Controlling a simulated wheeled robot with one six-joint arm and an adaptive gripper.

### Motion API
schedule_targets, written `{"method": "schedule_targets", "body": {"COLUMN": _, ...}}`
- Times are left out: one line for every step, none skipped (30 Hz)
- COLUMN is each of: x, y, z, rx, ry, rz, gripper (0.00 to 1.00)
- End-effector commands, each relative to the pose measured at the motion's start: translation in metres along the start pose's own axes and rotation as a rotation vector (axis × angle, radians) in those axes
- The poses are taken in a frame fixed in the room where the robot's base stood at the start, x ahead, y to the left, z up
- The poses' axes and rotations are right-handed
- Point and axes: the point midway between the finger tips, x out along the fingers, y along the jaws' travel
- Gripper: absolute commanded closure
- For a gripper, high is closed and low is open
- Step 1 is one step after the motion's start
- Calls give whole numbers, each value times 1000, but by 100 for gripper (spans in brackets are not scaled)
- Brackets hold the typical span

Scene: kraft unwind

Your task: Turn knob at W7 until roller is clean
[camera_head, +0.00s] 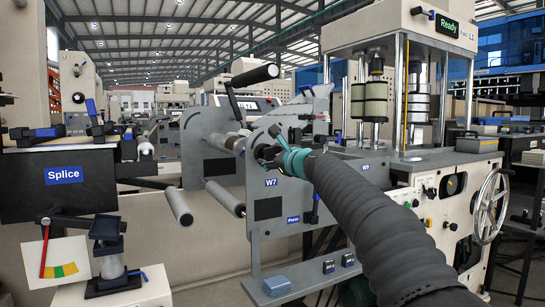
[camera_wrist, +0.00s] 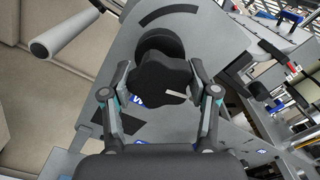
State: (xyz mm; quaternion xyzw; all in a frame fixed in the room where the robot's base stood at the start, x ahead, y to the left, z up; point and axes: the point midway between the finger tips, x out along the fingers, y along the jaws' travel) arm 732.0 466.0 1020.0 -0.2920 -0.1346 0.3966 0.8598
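The black lobed knob (camera_wrist: 160,75) is in the middle of the wrist view, on the grey side plate marked W7 (camera_head: 271,182). A short pale mark shows on its lower right face. My gripper (camera_wrist: 159,72) has one fingertip at each side of the knob, close against its edges; I cannot tell whether they press on it. In the head view, my gripper (camera_head: 270,152) is at the plate above the W7 label and mostly hides the knob. A pale grey roller (camera_head: 225,198) sticks out left of the plate. I cannot tell which roller is meant or whether it is clean.
A Splice panel (camera_head: 63,176) and a gauge card with a red pointer (camera_head: 55,258) stand at the left. A black-gripped handle (camera_head: 254,75) rises above the side plates. A press with a handwheel (camera_head: 490,207) and a Ready display (camera_head: 447,25) stands at the right.

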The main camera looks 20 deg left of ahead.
Motion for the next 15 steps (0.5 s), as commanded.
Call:
{"method": "schedule_targets", "body": {"x": 0, "y": 0, "z": 0, "rx": 0, "ry": 0, "rz": 0, "gripper": 75}}
{"method": "schedule_targets", "body": {"x": 0, "y": 0, "z": 0, "rx": 0, "ry": 0, "rz": 0, "gripper": 75}}
{"method": "schedule_targets", "body": {"x": 0, "y": 0, "z": 0, "rx": 2, "ry": 0, "rz": 0, "gripper": 75}}
{"method": "schedule_targets", "body": {"x": 0, "y": 0, "z": 0, "rx": 7, "ry": 0, "rz": 0, "gripper": 76}}
{"method": "schedule_targets", "body": {"x": 0, "y": -1, "z": 1, "rx": 15, "ry": 0, "rz": 0, "gripper": 76}}
{"method": "schedule_targets", "body": {"x": 0, "y": -1, "z": 1, "rx": 32, "ry": 0, "rz": 0, "gripper": 76}}
{"method": "schedule_targets", "body": {"x": 0, "y": -1, "z": 2, "rx": 47, "ry": 0, "rz": 0, "gripper": 76}}
{"method": "schedule_targets", "body": {"x": 0, "y": -2, "z": 2, "rx": 65, "ry": 0, "rz": -1, "gripper": 76}}
{"method": "schedule_targets", "body": {"x": 0, "y": -2, "z": 2, "rx": 93, "ry": 0, "rz": -1, "gripper": 76}}
{"method": "schedule_targets", "body": {"x": 0, "y": -2, "z": 2, "rx": 113, "ry": 1, "rz": 0, "gripper": 76}}
{"method": "schedule_targets", "body": {"x": 0, "y": -2, "z": 2, "rx": 132, "ry": 1, "rz": 0, "gripper": 76}}
{"method": "schedule_targets", "body": {"x": 0, "y": -2, "z": 2, "rx": 160, "ry": 0, "rz": 0, "gripper": 76}}
{"method": "schedule_targets", "body": {"x": 0, "y": -2, "z": 2, "rx": 180, "ry": 0, "rz": 0, "gripper": 76}}
{"method": "schedule_targets", "body": {"x": 0, "y": -2, "z": 2, "rx": 199, "ry": 0, "rz": 0, "gripper": 76}}
{"method": "schedule_targets", "body": {"x": 0, "y": -2, "z": 2, "rx": 227, "ry": 0, "rz": 0, "gripper": 76}}
